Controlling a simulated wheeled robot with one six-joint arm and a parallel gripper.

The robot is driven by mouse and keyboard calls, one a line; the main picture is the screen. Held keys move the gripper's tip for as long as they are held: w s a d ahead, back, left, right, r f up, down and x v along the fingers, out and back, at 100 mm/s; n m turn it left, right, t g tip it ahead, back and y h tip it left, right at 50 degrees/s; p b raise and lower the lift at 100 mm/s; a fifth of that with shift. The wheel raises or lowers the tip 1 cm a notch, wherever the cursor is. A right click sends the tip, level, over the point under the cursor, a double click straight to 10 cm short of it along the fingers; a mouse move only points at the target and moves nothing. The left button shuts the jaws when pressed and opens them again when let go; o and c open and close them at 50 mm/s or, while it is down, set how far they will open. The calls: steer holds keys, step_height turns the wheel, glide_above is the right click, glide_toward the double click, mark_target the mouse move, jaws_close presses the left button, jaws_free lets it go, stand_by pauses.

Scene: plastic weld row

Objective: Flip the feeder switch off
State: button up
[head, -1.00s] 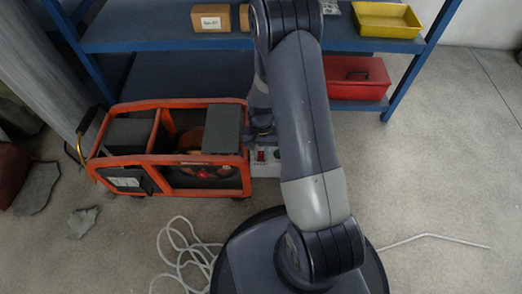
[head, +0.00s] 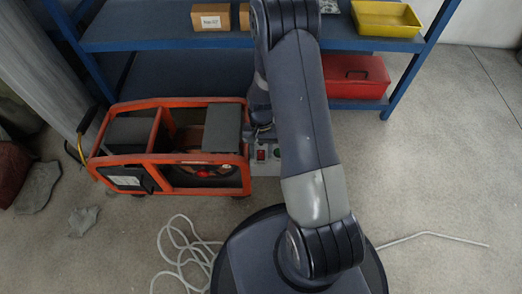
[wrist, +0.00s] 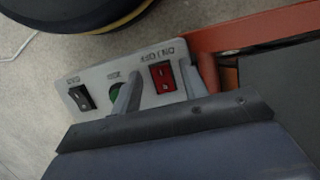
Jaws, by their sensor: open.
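A light grey control panel (wrist: 94,72) sits at the side of the orange-framed machine. In the wrist view it carries a red rocker switch (wrist: 162,78) by an ON / OFF label, a green round button (wrist: 117,92) in the middle and a black rocker switch (wrist: 81,98) at the left. The other labels are too blurred to read surely. My gripper (wrist: 162,70) is open, its fingers on either side of the red rocker; contact cannot be told. One finger partly covers the green button. In the head view my gripper (head: 261,134) is just above the panel (head: 266,168), partly hidden by my arm.
The orange-framed machine (head: 210,188) stands left of the panel. A blue shelf (head: 160,40) with boxes, a yellow tray (head: 386,19) and a red toolbox (head: 357,84) stands behind. White cable (head: 178,250) lies on the floor. Floor at the right is mostly clear.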

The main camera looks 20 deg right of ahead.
mark_target(261, 150)
steer(key=a+p+v, duration=0.1)
steer(key=p+v, duration=0.2)
steer(key=v, duration=0.7)
steer(key=shift+d+r, duration=0.35)
steer(key=shift+d, duration=0.1)
steer(key=shift+w, duration=0.1)
steer(key=b+x, duration=0.3)
steer(key=x, duration=0.8)
steer(key=shift+t+b, duration=0.4)
steer(key=shift+b, duration=0.25)
steer(key=shift+h, duration=0.3)
steer(key=shift+r, duration=0.15)
